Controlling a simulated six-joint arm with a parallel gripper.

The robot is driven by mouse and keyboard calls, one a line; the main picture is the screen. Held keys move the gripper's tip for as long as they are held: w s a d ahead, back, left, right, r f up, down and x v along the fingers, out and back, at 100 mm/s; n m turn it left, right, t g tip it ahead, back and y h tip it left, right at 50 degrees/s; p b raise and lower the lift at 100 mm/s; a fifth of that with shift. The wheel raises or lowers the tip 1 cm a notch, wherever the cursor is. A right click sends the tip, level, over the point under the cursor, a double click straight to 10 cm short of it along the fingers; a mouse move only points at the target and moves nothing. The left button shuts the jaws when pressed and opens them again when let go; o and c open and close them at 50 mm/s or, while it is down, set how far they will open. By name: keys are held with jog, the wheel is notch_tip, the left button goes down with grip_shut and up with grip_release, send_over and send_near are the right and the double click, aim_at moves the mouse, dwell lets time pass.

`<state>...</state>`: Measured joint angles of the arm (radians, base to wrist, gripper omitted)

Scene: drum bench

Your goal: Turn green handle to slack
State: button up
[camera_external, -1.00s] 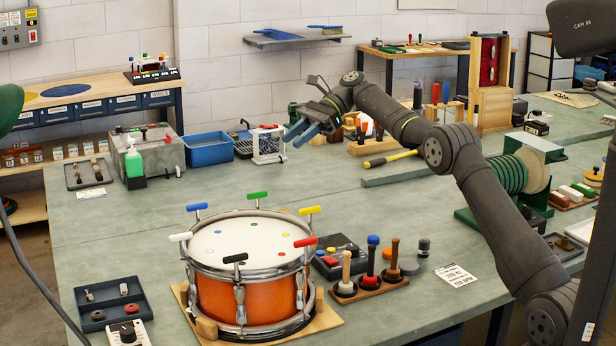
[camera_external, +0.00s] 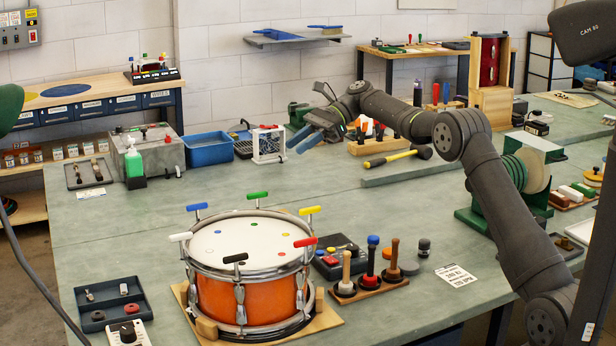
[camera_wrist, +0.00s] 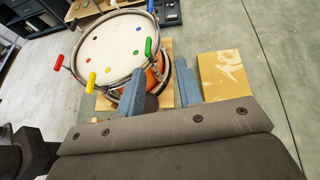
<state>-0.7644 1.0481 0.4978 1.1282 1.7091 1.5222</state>
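The orange drum (camera_external: 245,295) with a white head stands on a wooden board (camera_external: 326,318). Several coloured T-handles ring its rim. The green handle (camera_external: 257,195) is at the far side of the rim, its bar roughly level. It also shows in the wrist view (camera_wrist: 148,46), just beyond my left finger. My gripper (camera_external: 297,144) is above the bench, behind and to the right of the drum, clear of the green handle. In the wrist view, its two blue fingers (camera_wrist: 158,90) are apart with nothing held between them.
The yellow handle (camera_external: 310,210) and blue handle (camera_external: 197,206) flank the green one. A white frame (camera_external: 268,145) and blue bin (camera_external: 207,149) are at the back.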

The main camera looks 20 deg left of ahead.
aim_at(250, 200)
jog(key=s+d+f+m+t+y, duration=0.1)
jog(key=s+d+f+m+y, duration=0.1)
jog(key=s+d+f, duration=0.15)
jog(key=x, duration=1.6)
jog(key=shift+s+f, duration=0.15)
jog(key=shift+s, duration=0.3)
jog(key=shift+c, duration=0.2)
grip_shut()
